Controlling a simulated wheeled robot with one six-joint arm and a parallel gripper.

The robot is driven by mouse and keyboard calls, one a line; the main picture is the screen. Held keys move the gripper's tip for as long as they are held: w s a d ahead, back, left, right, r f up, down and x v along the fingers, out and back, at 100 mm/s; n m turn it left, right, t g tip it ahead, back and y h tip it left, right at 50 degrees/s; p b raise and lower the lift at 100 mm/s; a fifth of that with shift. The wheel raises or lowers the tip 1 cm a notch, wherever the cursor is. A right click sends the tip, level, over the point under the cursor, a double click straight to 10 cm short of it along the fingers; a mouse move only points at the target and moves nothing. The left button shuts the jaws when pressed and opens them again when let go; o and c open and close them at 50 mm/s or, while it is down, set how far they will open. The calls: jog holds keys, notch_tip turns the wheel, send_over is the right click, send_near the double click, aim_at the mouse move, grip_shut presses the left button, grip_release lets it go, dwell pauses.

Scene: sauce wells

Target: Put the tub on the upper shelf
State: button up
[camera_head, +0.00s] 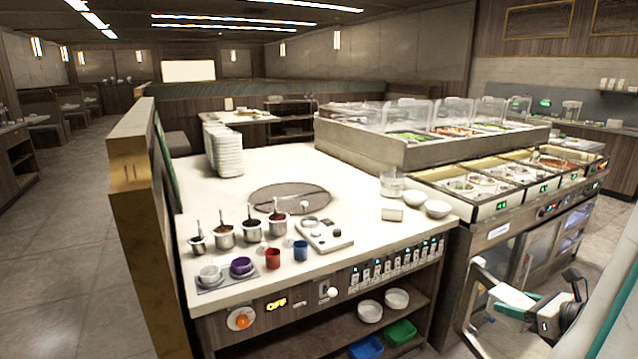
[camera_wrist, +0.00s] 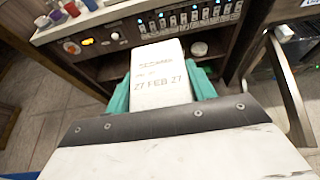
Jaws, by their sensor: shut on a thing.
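The tub (camera_wrist: 160,72) is a white box with a printed label reading 27 FEB 27. My gripper (camera_wrist: 161,92) is shut on it, with a teal finger on each side. In the head view, the tub (camera_head: 514,296) and my gripper (camera_head: 522,304) are at the lower right, in front of the counter and apart from the shelves. Under the counter, the upper shelf (camera_head: 325,334) carries two white bowls (camera_head: 370,311). Below it are a blue bin (camera_head: 366,347) and a green bin (camera_head: 400,333). The tub's underside is hidden.
The counter (camera_head: 345,181) holds small sauce pots, a red cup (camera_head: 272,258), a blue cup (camera_head: 300,250) and stacked plates (camera_head: 223,150). Switches line its front. A steel-framed cold unit (camera_head: 500,232) stands right of the shelves. The upper shelf's left part looks clear.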

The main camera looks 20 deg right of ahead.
jog(key=w+a+f+n+g+y, duration=0.15)
jog(key=w+a, duration=0.25)
jog(key=w, duration=0.4)
jog(key=w+a+f+n+y, duration=0.15)
jog(key=w+a, duration=0.25)
jog(key=w, duration=0.4)
jog(key=w+a+f+n+y, duration=0.1)
jog(key=w+a+n+y, duration=0.1)
jog(key=w+a, duration=0.45)
jog(key=w+a+f+n+g+y, duration=0.25)
jog(key=w+a, duration=0.25)
jog(key=a, duration=0.6)
jog(key=w+a+f+n+g+y, duration=0.1)
jog(key=w+a+f+n+y, duration=0.3)
jog(key=a, duration=0.7)
jog(key=w+r+m+t+h, duration=0.1)
jog(key=r+m+t+h, duration=0.1)
jog(key=r+m+h, duration=0.2)
jog(key=w+r+m+t+h, duration=0.2)
jog(key=r+m+h, duration=0.2)
jog(key=r, duration=0.7)
jog(key=shift+w+a+m, duration=0.3)
jog(key=shift+a+m, duration=0.05)
jog(key=shift+m, duration=0.1)
jog(key=shift+r+h, duration=0.1)
jog(key=shift+h, duration=0.15)
